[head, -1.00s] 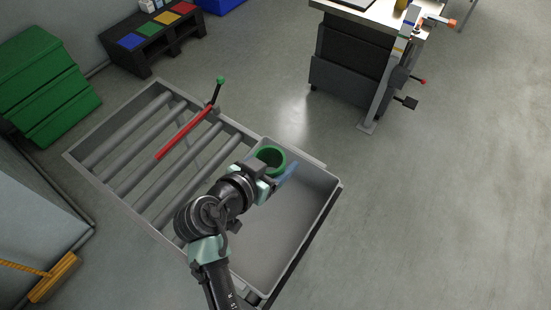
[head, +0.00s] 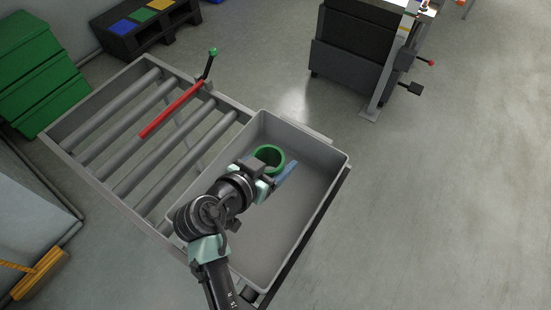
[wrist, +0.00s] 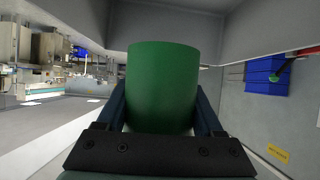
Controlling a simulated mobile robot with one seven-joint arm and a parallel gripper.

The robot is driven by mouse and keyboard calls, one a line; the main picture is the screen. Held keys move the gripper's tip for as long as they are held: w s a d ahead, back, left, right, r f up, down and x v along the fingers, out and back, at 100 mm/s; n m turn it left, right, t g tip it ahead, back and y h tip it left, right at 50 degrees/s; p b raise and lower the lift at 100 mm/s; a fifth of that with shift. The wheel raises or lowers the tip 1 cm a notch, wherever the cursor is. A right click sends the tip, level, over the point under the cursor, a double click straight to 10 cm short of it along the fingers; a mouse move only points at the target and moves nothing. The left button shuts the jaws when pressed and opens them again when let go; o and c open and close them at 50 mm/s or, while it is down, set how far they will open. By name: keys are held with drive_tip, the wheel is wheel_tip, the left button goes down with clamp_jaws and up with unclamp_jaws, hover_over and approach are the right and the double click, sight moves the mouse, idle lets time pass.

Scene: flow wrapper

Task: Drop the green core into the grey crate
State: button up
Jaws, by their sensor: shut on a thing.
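The green core (head: 268,157) is a short hollow cylinder, and my gripper (head: 274,172) is shut on it. In the wrist view, the core (wrist: 163,85) stands between the two fingers of my gripper (wrist: 165,110), with a finger against each side. The grey crate (head: 318,143) is an open rectangular bin at the right end of the roller conveyor. In the head view, the core and gripper lie over the crate's opening, towards its back left. The core's height above the crate floor is hard to tell. My arm hides part of the crate's left side.
The roller conveyor (head: 150,147) joins the crate's left side, with a red bar (head: 170,110) across it ending in a green knob. A dark machine (head: 360,50) stands behind; open floor lies to the right.

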wheel_tip(320, 180, down, 5)
drive_tip(key=b, duration=0.2)
drive_tip(key=shift+r+b, duration=0.2)
drive_tip(key=shift+b, duration=0.2)
drive_tip(key=o, duration=1.4)
drive_tip(key=shift+c, duration=0.2)
drive_tip(key=v, duration=1.3)
drive_tip(key=shift+s, duration=0.1)
